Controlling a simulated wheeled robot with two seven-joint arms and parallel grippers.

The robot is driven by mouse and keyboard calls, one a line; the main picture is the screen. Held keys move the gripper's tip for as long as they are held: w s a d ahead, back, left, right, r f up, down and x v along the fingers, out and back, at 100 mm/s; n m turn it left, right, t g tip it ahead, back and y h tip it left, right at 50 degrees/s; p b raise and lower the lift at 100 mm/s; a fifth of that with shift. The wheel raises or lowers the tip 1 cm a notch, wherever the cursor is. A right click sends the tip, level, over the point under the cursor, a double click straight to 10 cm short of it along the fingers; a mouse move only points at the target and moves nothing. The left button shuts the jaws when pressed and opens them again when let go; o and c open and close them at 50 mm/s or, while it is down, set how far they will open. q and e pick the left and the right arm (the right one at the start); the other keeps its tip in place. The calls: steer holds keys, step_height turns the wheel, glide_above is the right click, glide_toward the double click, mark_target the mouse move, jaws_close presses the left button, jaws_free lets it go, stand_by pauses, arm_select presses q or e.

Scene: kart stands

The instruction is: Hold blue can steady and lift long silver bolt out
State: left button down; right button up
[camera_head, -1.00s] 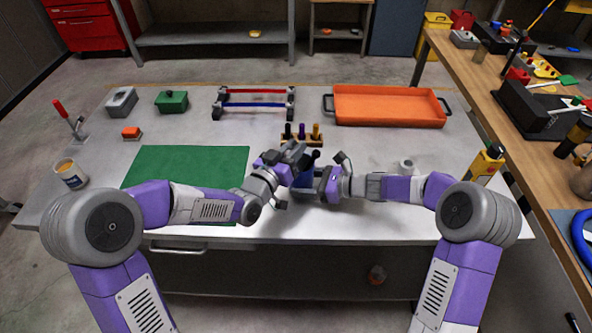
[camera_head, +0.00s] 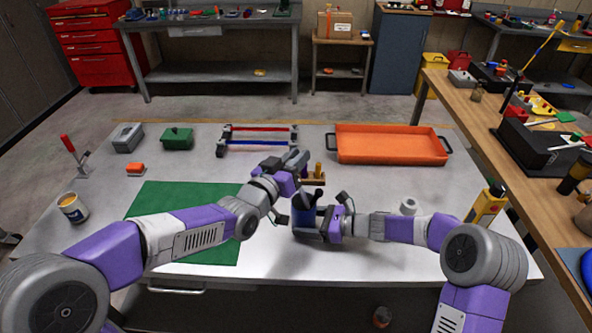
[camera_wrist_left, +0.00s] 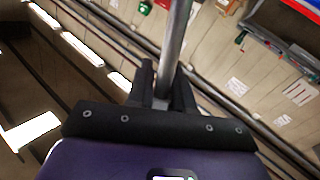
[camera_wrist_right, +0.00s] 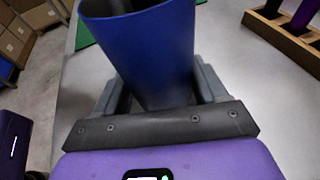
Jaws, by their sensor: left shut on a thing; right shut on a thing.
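The blue can (camera_head: 305,222) stands at the front middle of the table, partly hidden by my right gripper (camera_head: 322,218). In the right wrist view the can (camera_wrist_right: 150,50) is between the two fingers of my right gripper (camera_wrist_right: 160,92), which is shut on it. Something dark shows inside its mouth. My left gripper (camera_head: 297,160) is above and behind the can. In the left wrist view my left gripper (camera_wrist_left: 163,92) is shut on the long silver bolt (camera_wrist_left: 174,45). The bolt's far end is out of view, so I cannot tell whether it is clear of the can.
A wooden holder (camera_head: 314,182) with upright tools stands behind the can. A green mat (camera_head: 175,205) lies left. An orange tray (camera_head: 390,158) and a rack with red and blue rods (camera_head: 258,143) are at the back. A small grey ring (camera_head: 408,205) sits right.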

steer(key=o, duration=1)
